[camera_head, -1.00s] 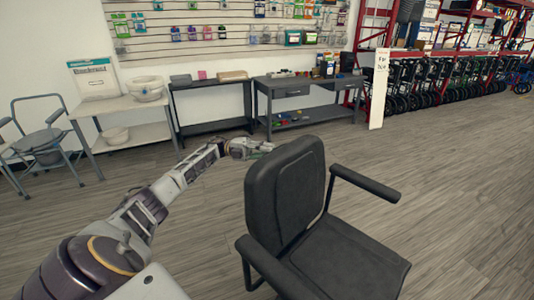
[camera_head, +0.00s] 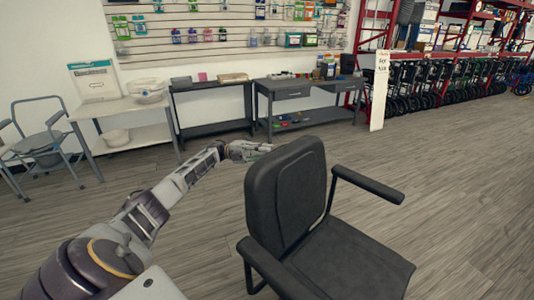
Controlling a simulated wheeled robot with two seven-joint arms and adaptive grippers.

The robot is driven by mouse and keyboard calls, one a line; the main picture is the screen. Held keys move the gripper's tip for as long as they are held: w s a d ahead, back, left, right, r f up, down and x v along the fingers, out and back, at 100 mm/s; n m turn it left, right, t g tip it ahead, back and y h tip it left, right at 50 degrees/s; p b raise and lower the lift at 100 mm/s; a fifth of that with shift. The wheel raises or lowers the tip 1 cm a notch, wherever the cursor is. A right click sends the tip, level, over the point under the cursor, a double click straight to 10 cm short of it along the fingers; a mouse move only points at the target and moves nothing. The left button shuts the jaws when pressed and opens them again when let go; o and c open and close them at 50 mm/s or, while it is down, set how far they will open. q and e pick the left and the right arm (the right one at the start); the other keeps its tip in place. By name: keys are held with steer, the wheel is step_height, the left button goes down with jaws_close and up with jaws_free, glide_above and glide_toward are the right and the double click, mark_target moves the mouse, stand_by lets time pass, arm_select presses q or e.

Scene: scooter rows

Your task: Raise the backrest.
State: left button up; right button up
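A dark grey padded seat (camera_head: 350,262) with two armrests stands in the middle front of the head view. Its backrest (camera_head: 287,195) is upright, with its rear side towards the left. My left arm reaches in from the lower left, and my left gripper (camera_head: 258,150) is behind the top of the backrest, at its far left edge. The backrest hides part of the fingertips, so I cannot tell whether they are open or touching it. My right gripper is not in view.
Dark work tables (camera_head: 310,88) and a light table (camera_head: 130,138) line the back wall. A commode chair (camera_head: 45,140) stands at the left. Red racks (camera_head: 450,45) with a row of wheeled walkers stand at the back right. The wooden floor (camera_head: 460,190) at the right is clear.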

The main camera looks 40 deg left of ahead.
arm_select(q)
steer(key=shift+o, duration=1.3)
steer(key=shift+a+f, duration=0.1)
steer(key=shift+a, duration=0.15)
steer(key=shift+d, duration=0.15)
steer(key=v, duration=0.7)
steer(key=shift+a, duration=0.25)
